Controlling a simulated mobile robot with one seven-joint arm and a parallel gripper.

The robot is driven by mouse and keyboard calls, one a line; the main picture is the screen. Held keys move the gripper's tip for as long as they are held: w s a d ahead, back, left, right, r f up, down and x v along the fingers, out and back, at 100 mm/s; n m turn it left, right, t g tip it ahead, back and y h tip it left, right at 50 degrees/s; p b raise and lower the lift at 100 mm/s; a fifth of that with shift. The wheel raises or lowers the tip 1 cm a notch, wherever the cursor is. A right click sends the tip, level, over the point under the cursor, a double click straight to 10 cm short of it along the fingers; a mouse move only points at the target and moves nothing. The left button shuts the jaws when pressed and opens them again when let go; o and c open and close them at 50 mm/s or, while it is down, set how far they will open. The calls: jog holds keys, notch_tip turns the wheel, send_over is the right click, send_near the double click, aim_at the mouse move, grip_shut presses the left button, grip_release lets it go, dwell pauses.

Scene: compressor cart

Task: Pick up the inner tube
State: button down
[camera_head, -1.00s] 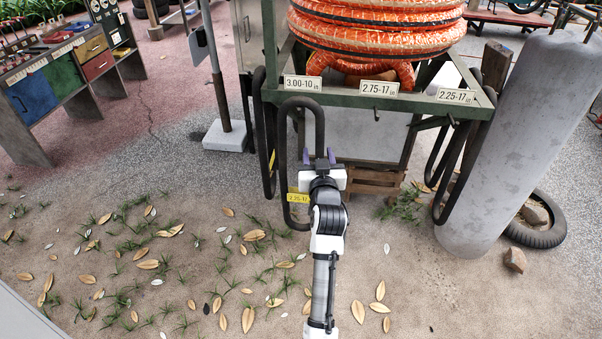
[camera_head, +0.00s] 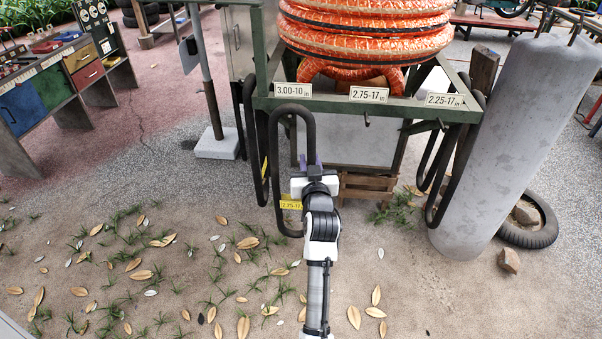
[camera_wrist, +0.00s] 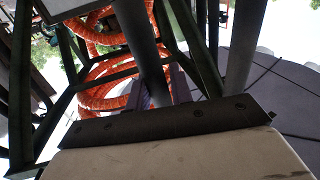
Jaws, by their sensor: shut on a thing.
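The inner tube (camera_head: 275,165) is a black, long narrow loop hanging from the front of the green rack, below the 3.00-10 label. A yellow tag (camera_head: 290,204) reading 2.25-17 is near its lower part. My gripper (camera_head: 311,163) is shut on the right strand of this inner tube, around mid-height. In the wrist view the dark tube (camera_wrist: 140,40) runs down between my purple-grey fingers (camera_wrist: 156,92). The wrist body hides part of the tube's lower right side in the head view.
The green rack (camera_head: 400,105) carries orange-wrapped coils (camera_head: 365,30) and size labels. Other black tubes (camera_head: 250,150) hang close on the left and on the right. A grey cylinder (camera_head: 500,140) leans at the right, beside a tyre (camera_head: 535,235). The leaf-strewn ground in front is open.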

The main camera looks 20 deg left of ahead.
aim_at(311, 154)
jog(key=shift+r, duration=0.2)
notch_tip(311, 154, up, 3)
jog(key=shift+s+r+b, duration=0.1)
jog(key=shift+r+b, duration=0.1)
jog(key=shift+b, duration=0.3)
jog(key=s, duration=1.8)
jog(key=shift+p, duration=0.3)
jog(key=shift+d+f, duration=0.1)
jog(key=shift+w+d, duration=0.1)
